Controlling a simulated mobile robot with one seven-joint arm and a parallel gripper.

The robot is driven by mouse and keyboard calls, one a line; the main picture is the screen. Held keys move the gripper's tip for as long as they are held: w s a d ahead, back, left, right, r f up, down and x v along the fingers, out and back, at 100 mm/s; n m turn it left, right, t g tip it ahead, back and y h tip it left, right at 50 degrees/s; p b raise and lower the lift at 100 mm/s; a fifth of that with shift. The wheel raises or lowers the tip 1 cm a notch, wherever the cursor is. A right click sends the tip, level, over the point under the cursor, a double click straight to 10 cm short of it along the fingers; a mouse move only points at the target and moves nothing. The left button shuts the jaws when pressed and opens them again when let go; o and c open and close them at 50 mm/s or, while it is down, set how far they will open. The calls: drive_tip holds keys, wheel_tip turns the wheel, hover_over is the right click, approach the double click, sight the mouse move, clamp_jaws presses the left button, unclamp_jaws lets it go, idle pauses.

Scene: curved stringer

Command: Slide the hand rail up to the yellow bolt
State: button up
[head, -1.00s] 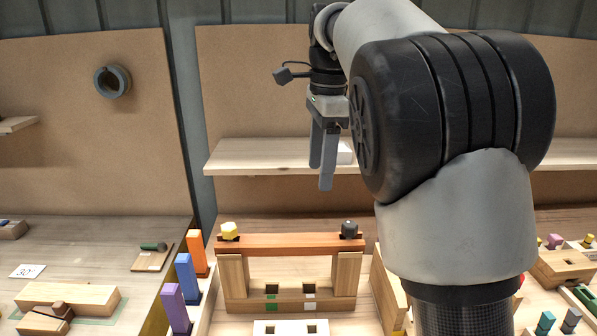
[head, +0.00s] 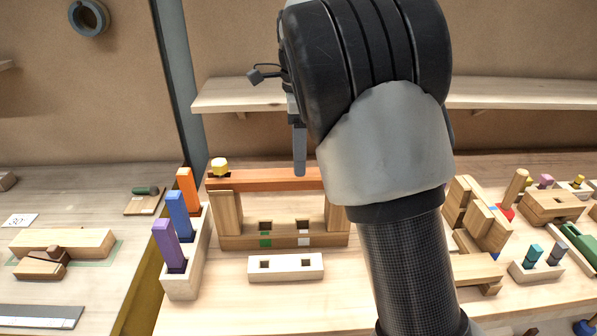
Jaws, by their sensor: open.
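The hand rail (head: 265,180) is a reddish-brown bar lying across the top of two upright wooden posts, in the head view. The yellow bolt (head: 220,166) stands at the rail's left end. The rail's right end is hidden behind my arm. My gripper (head: 299,168) points down, with its fingertip overlapping the rail in the picture, right of the yellow bolt. I cannot tell whether it is above, behind or touching the rail. Only one finger shows clearly; my arm covers the rest. The gripper is open, and nothing shows in it.
A pale block with two square holes (head: 286,268) lies in front of the rail frame. A rack (head: 182,288) with purple, blue and orange blocks stands to its left. Several wooden parts lie on the right. A wooden shelf (head: 235,94) is on the back wall.

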sight(292, 172)
drive_tip(key=shift+f+b, duration=0.3)
drive_tip(key=shift+f, duration=2)
drive_tip(key=c, duration=1.4)
drive_tip(key=shift+a+p, duration=0.4)
drive_tip(key=shift+a, duration=0.4)
drive_tip(key=o, duration=1.4)
drive_tip(key=shift+r, duration=0.1)
